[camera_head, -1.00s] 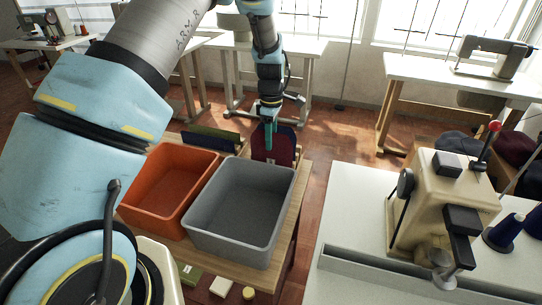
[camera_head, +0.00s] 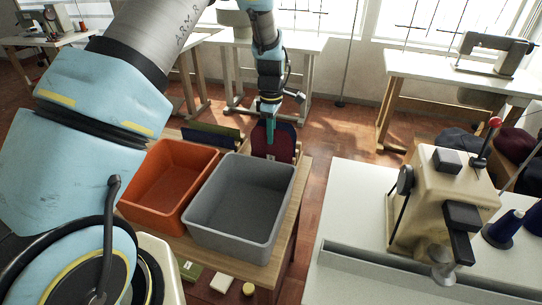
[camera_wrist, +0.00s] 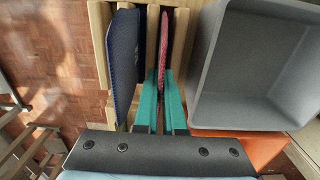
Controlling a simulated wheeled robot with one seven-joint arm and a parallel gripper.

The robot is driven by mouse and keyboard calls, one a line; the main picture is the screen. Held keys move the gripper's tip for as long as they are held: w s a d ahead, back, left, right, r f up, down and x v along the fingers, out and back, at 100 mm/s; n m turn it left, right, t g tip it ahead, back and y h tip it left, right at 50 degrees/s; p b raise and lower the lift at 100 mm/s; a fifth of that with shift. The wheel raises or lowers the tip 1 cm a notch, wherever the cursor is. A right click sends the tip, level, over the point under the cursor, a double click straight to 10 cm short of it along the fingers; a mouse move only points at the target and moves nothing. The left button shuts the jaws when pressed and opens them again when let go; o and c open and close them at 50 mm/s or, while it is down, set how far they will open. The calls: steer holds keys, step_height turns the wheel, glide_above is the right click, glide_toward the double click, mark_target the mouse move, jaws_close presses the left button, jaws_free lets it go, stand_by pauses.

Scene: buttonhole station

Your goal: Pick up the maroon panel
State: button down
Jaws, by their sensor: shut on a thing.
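The maroon panel (camera_head: 286,140) stands upright in a wooden rack behind the grey bin in the head view. In the wrist view the maroon panel (camera_wrist: 164,42) shows edge-on as a thin dark red strip reaching between the teal fingers. My gripper (camera_head: 270,138) is over the panel's upper part. In the wrist view my gripper (camera_wrist: 161,90) is shut on the panel, one finger on each side. The panel's lower edge is hidden, so I cannot tell whether it is clear of the rack.
A navy panel (camera_wrist: 123,55) stands close beside the maroon one in the rack (camera_wrist: 100,20). The grey bin (camera_head: 240,205) and orange bin (camera_head: 168,180) sit on the wooden stand, both empty. A white table with a sewing machine (camera_head: 442,205) is at the right.

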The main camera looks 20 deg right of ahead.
step_height(320, 180, up, 18)
steer(key=b, duration=0.5)
stand_by(0.4)
stand_by(1.1)
